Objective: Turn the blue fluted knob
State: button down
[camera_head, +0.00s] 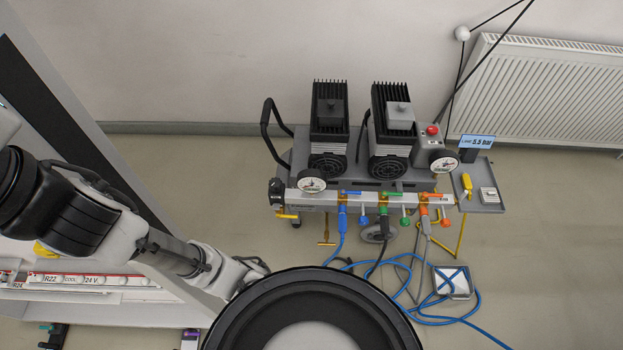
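A grey cart (300,150) with two black finned pump units stands against the wall. Along its front runs a pale manifold rail with blue, green and orange fittings. A small blue part (363,219) hangs on a short stem below the rail, right of the blue hose fitting (342,216); it may be the blue fluted knob, but its fluting is too small to make out. My gripper (254,266) is at lower centre-left, well apart from the rail, and partly hidden by my own round black body part. Its fingers are too small to read.
Blue and dark hoses (440,315) loop on the floor before the cart, by a small grey tray (452,283). A side shelf (480,190) holds a yellow-handled item. A radiator (550,90) is at right. A white panel edge stands at left.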

aim_at(363, 221)
jog(key=k+j+z, duration=0.3)
jog(key=k, duration=0.15)
jog(key=k+j+z, duration=0.1)
jog(key=k+z, duration=0.15)
jog(key=k, duration=0.25)
